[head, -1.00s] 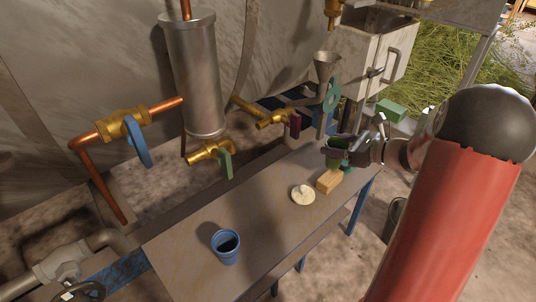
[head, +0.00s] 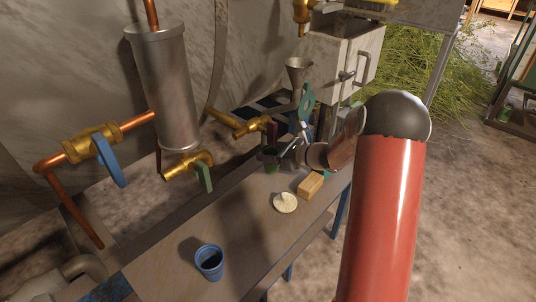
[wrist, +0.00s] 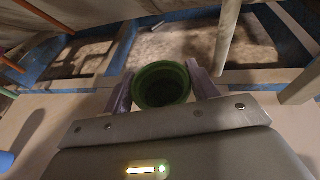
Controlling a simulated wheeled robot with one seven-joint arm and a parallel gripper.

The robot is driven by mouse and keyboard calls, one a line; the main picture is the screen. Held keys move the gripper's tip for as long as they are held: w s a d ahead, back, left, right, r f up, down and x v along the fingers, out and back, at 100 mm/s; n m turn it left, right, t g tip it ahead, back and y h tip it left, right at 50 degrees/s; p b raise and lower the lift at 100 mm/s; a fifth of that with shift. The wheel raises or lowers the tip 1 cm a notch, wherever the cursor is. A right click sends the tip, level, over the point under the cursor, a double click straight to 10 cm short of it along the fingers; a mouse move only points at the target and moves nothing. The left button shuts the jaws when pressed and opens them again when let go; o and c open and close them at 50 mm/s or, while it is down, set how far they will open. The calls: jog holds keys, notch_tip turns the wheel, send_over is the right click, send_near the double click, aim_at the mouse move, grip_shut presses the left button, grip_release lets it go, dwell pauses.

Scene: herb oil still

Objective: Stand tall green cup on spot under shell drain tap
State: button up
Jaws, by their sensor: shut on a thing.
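The green cup (head: 270,160) is in my gripper (head: 284,151), over the far part of the bench. In the wrist view the cup (wrist: 161,86) shows its round open mouth between the two fingers, which are shut on it. Its inside looks dark, and I cannot tell whether its base touches the bench. A brass tap with a green handle (head: 203,178) sits under the grey metal cylinder (head: 166,88). Another brass tap with a maroon handle (head: 272,134) is just behind the cup. No marked spot is clear to see.
A blue cup (head: 209,262) stands on the bench (head: 245,230) at the near left. A pale round lid (head: 285,203) and a wooden block (head: 310,185) lie nearer than my gripper. A blue-handled tap (head: 110,160) is at left, a funnel (head: 298,70) behind.

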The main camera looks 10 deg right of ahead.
jog(key=shift+w+a+f, duration=0.4)
jog(key=shift+f, duration=0.25)
jog(key=shift+f, duration=0.1)
jog(key=o, duration=1.1)
jog(key=shift+c, duration=0.2)
jog(key=shift+r, duration=0.25)
jog(key=v, duration=1.2)
jog(key=shift+f, duration=0.1)
